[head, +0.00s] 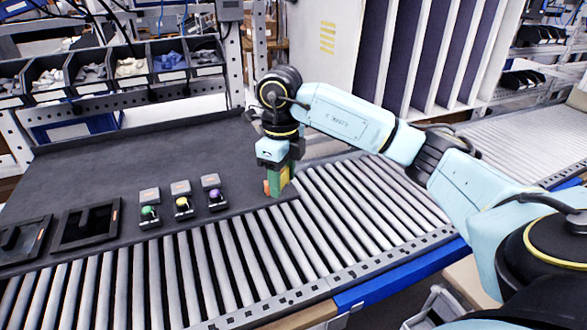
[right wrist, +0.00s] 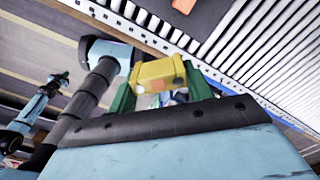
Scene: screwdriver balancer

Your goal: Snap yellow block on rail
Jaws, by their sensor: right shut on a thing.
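My right gripper (head: 279,182) points down at the right end of the dark mat, beside the rollers. In the right wrist view its green fingers (right wrist: 161,92) are shut on a yellow block (right wrist: 158,75), one finger at each end. In the head view the fingers mostly hide the block. A small orange piece (head: 266,187) shows just left of the fingers. I cannot make out for certain which part is the rail. My left gripper is not in the head view.
The dark mat (head: 130,165) holds three small stands with green (head: 148,212), yellow (head: 183,204) and purple (head: 216,194) tops. Two black trays (head: 88,226) lie at its left. Rollers (head: 350,205) run along the front and right. Parts bins (head: 130,70) stand behind.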

